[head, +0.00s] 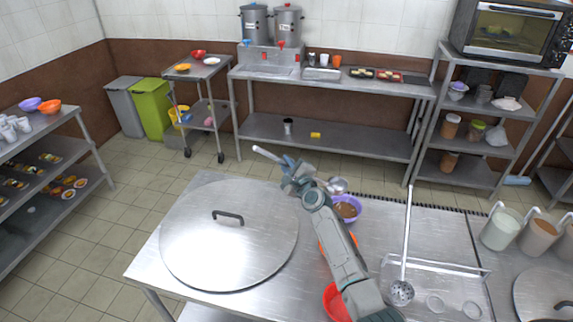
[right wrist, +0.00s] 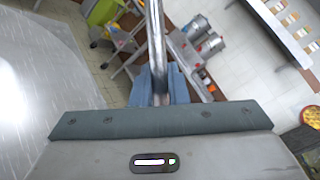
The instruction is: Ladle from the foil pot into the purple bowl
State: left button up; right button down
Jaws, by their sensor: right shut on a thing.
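My right gripper (head: 290,178) is above the steel counter, shut on the handle of a ladle. The pale handle end (head: 266,153) sticks out to the left, and a round metal ladle bowl (head: 338,185) shows just right of the gripper, by the rim of the purple bowl. In the right wrist view the steel handle (right wrist: 155,40) runs between the blue fingers (right wrist: 158,92). The purple bowl (head: 358,215) stands on the counter right of my arm with brown food inside. I cannot make out a foil pot. My left gripper is not in view.
A large round steel lid (head: 190,240) with a dark handle covers the counter's left. Orange (head: 323,246) and red (head: 336,303) bowls are partly hidden by my arm. A long-handled skimmer (head: 402,292) lies at the right, near white containers (head: 500,230).

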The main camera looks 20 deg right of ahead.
jog(key=shift+r, duration=0.15)
notch_tip(320, 180, up, 5)
jog(key=shift+f, duration=0.1)
dwell(0.5)
jog(key=shift+f, duration=0.1)
